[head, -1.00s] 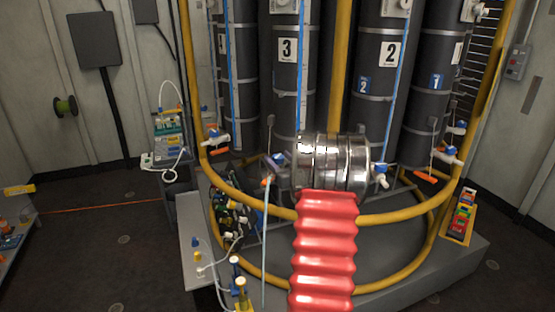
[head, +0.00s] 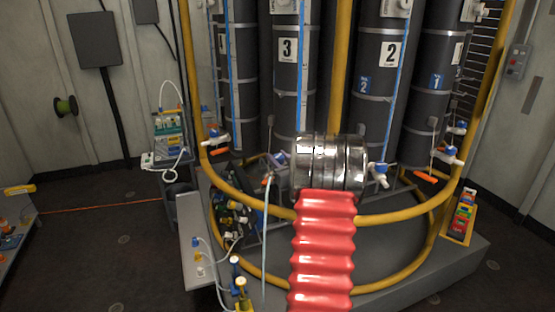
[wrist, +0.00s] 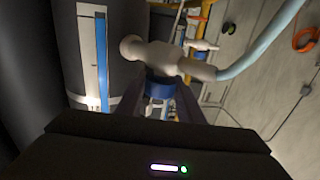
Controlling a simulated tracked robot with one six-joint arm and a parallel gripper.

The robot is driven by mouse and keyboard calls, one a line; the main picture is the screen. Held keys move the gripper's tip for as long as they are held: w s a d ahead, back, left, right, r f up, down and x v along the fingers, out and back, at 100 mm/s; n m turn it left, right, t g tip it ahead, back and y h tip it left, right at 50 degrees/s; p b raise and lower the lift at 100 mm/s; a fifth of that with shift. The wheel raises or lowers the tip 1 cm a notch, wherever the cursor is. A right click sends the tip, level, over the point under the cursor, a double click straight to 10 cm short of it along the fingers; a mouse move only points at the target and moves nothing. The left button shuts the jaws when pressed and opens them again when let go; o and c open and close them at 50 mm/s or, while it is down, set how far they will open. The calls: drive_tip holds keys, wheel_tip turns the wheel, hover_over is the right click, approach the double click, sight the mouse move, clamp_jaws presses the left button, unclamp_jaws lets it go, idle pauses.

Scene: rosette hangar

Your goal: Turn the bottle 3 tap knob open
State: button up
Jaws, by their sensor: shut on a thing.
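Bottle 3 (head: 287,72) is the dark cylinder with a white "3" label, standing behind the yellow rail in the head view. In the wrist view, its pale tap (wrist: 165,56) projects from the bottle's lower part, with a light blue hose (wrist: 262,45) on its spout. The blue tap knob (wrist: 157,88) lies below the tap body, between the two dark fingers of my gripper (wrist: 158,97). My gripper is shut on the knob. In the head view my arm hides most of the gripper and the tap; the knob's exact angle is hard to tell.
A yellow rail (head: 400,215) curves around the bottles at the front. Bottle 2 (head: 385,90) stands to the right, with another white tap (head: 379,174) near my arm. A light hose (head: 266,230) hangs left of my arm. A grey bench (head: 193,240) stands at lower left.

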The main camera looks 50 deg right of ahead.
drive_tip(key=shift+w+a+n+t+y, duration=0.1)
drive_tip(key=shift+n+t+y, duration=0.4)
drive_tip(key=shift+n+y, duration=0.45)
drive_tip(key=o, duration=1)
drive_tip(key=shift+m, duration=0.25)
drive_tip(key=shift+o, duration=0.2)
drive_tip(key=shift+s, duration=0.2)
drive_tip(key=v, duration=1.3)
drive_tip(key=shift+s, duration=0.25)
drive_tip(key=shift+r, duration=0.1)
